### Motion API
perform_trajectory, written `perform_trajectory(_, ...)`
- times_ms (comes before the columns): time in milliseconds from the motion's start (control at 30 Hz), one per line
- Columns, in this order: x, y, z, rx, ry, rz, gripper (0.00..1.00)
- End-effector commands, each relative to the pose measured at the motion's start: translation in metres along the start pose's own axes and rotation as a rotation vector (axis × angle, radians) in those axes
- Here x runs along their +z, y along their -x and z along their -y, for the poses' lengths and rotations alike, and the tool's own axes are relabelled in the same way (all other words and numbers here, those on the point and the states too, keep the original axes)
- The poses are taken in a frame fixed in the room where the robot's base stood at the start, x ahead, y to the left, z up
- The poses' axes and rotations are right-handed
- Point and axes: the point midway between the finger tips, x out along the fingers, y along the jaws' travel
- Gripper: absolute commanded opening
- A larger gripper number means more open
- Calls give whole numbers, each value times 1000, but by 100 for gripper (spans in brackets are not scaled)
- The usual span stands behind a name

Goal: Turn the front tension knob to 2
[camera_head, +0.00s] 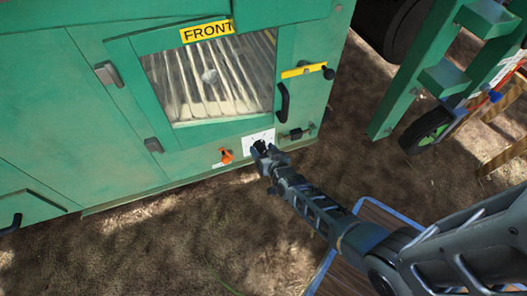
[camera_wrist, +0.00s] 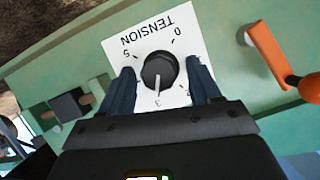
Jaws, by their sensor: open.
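The tension knob (camera_wrist: 160,71) is a round black dial on a white plate (camera_wrist: 189,47) marked TENSION, upside down in the wrist view. Its white pointer line appears to point at or close to the 3; a 0 and a 5 also show, and the 2 is partly covered by a finger. My gripper (camera_wrist: 161,67) is open, with one finger on each side of the knob and small gaps visible. In the head view my gripper (camera_head: 259,147) is at the white plate (camera_head: 257,136) below the FRONT window and hides the knob.
An orange handle (camera_wrist: 268,52) sits beside the plate; it also shows in the head view (camera_head: 226,156). A black latch (camera_head: 296,133) is on the plate's other side. A yellow bar (camera_head: 303,70) and black door handle (camera_head: 283,102) are above. Bare ground lies below the green machine.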

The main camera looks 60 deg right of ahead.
Motion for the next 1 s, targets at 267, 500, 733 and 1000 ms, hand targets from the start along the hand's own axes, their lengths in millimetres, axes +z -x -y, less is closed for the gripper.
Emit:
perform_trajectory(267,0,0,0,0,0,0,47)
perform_trajectory(500,0,0,0,0,0,0,24)
perform_trajectory(733,0,1,0,0,1,0,11)
perform_trajectory(1000,-3,2,1,20,47,2,11)
